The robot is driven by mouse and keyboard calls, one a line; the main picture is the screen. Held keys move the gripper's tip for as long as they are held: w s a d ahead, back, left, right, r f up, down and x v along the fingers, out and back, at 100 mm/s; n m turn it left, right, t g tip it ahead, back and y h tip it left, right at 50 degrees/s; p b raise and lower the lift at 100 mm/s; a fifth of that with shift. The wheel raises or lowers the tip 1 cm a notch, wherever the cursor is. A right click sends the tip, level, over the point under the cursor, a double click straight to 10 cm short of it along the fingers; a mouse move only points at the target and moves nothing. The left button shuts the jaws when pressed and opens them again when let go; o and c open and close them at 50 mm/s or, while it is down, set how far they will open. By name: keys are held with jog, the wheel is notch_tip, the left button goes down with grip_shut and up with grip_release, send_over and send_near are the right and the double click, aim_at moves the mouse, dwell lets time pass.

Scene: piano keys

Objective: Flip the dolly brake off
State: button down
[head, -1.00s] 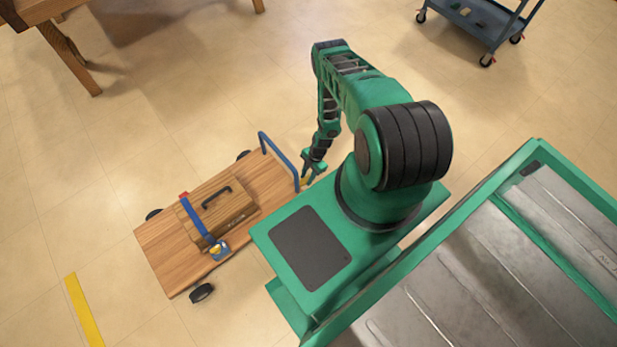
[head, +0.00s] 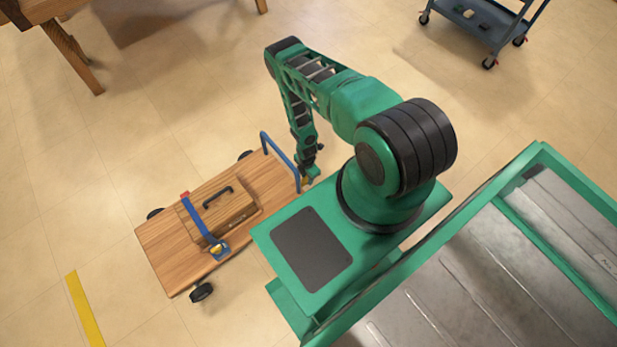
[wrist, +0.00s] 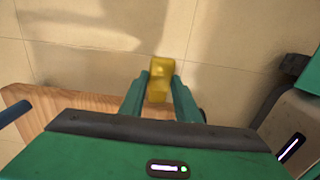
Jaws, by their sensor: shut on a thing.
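The dolly (head: 165,262) is a flat wooden platform with black wheels and a blue push handle (head: 280,160), left of my base. A yellow piece, which looks like the brake lever (wrist: 158,72), stands between my fingers in the wrist view. My gripper (wrist: 160,88) is shut on it, one green finger on each side. In the head view my gripper (head: 307,183) is at the dolly's right corner beside the foot of the handle. The dolly's wood (wrist: 75,103) also shows at the left in the wrist view. The lever's lower part is hidden behind my gripper.
A wooden case (head: 225,200) with a black handle lies on the dolly under a blue strap (head: 200,222). A blue cart (head: 480,25) stands at the top right and a wooden table (head: 50,15) at the top left. The tiled floor between them is clear.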

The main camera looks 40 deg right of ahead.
jog(key=shift+w, duration=0.15)
jog(key=c, duration=1.3)
grip_release()
jog(key=shift+c, duration=0.2)
jog(key=shift+r, duration=0.1)
notch_tip(320, 180, up, 11)
jog(key=shift+f, duration=0.2)
